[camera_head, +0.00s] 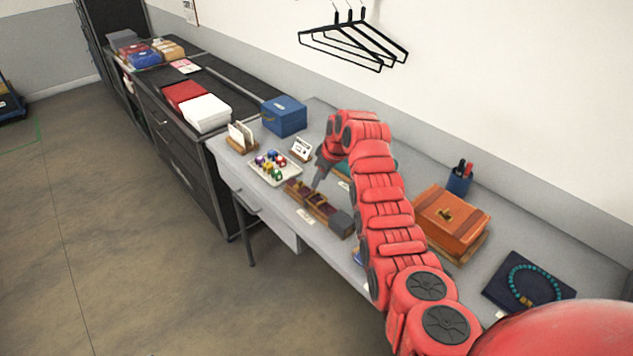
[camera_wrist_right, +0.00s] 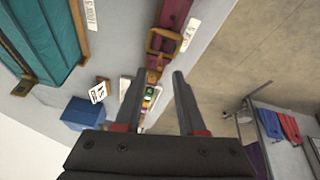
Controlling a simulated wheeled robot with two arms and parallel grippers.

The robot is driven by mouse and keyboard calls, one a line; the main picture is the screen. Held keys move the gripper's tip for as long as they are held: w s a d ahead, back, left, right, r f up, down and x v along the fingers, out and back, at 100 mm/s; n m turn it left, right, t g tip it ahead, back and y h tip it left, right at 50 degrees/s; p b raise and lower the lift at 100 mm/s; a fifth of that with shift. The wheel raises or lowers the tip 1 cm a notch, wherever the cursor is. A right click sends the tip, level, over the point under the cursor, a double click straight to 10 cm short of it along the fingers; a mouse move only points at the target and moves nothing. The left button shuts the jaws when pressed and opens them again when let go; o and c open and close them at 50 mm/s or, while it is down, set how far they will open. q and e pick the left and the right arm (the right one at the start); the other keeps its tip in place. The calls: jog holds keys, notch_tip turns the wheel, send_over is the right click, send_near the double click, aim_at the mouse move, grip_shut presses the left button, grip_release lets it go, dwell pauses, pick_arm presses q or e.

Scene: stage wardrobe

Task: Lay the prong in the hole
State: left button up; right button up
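A dark red belt (camera_head: 320,208) lies along the front of the grey table in the head view. In the wrist view the belt (camera_wrist_right: 176,12) runs up from a brass-coloured buckle (camera_wrist_right: 153,48). The prong and the hole are too small to make out. My right gripper (camera_head: 315,186) is above the belt, pointing down. In the wrist view my right gripper (camera_wrist_right: 160,76) is open, with nothing between its fingers, and the buckle shows just beyond the fingertips. I cannot tell the exact gap between them. My left gripper is out of view.
A tray of colourful small items (camera_head: 275,168), a card holder (camera_head: 241,137) and a blue box (camera_head: 284,116) stand left of the belt. An orange-brown case (camera_head: 452,222) and a necklace board (camera_head: 528,283) are to the right.

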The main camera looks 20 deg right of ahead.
jog(key=shift+x, duration=2.4)
grip_shut()
